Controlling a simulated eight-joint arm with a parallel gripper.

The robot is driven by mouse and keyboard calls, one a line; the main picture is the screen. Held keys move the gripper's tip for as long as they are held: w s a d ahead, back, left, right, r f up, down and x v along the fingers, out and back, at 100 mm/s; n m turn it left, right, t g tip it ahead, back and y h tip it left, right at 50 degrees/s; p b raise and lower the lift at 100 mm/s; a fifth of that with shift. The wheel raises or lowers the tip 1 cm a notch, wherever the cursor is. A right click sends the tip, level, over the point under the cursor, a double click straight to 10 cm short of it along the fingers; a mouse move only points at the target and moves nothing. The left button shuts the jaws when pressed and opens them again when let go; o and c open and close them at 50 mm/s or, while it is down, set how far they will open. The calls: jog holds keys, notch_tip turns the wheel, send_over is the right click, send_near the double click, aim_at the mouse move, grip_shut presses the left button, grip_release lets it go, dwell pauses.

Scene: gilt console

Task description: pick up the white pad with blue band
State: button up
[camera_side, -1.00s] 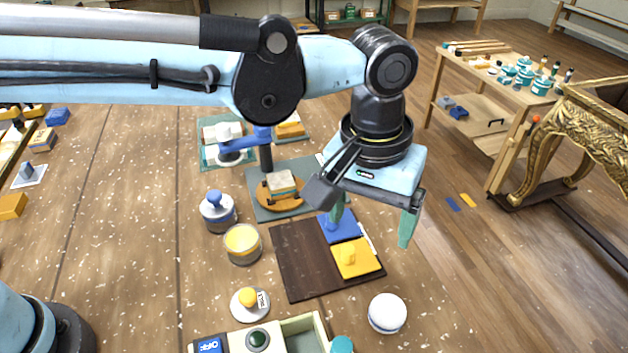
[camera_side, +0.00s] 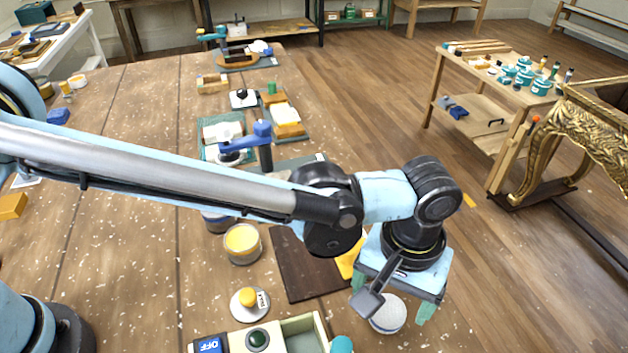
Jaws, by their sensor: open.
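The white pad with a blue band (camera_side: 389,318) is a round, low piece on the wooden table near its right edge. My gripper (camera_side: 392,296) is over it, pointing down, with its green fingers spread open and empty. One finger shows at the pad's upper left and the other at its right. In this view the gripper body and a dark bracket hide part of the pad. I cannot tell how high the fingertips are above the table.
A dark board (camera_side: 303,270) with a yellow piece (camera_side: 351,257) lies left of the gripper. A yellow-topped jar (camera_side: 242,243), a white disc with a yellow knob (camera_side: 249,303) and a box with an OFF label (camera_side: 237,343) stand farther left. The table edge is close on the right.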

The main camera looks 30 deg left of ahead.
aim_at(389, 309)
notch_tip(389, 309, down, 4)
jog(key=shift+d+f, duration=0.1)
jog(key=shift+d, duration=0.05)
jog(key=c, duration=1.1)
notch_tip(389, 309, up, 10)
jog(key=shift+r, duration=0.1)
jog(key=o, duration=0.4)
jog(key=c, duration=0.3)
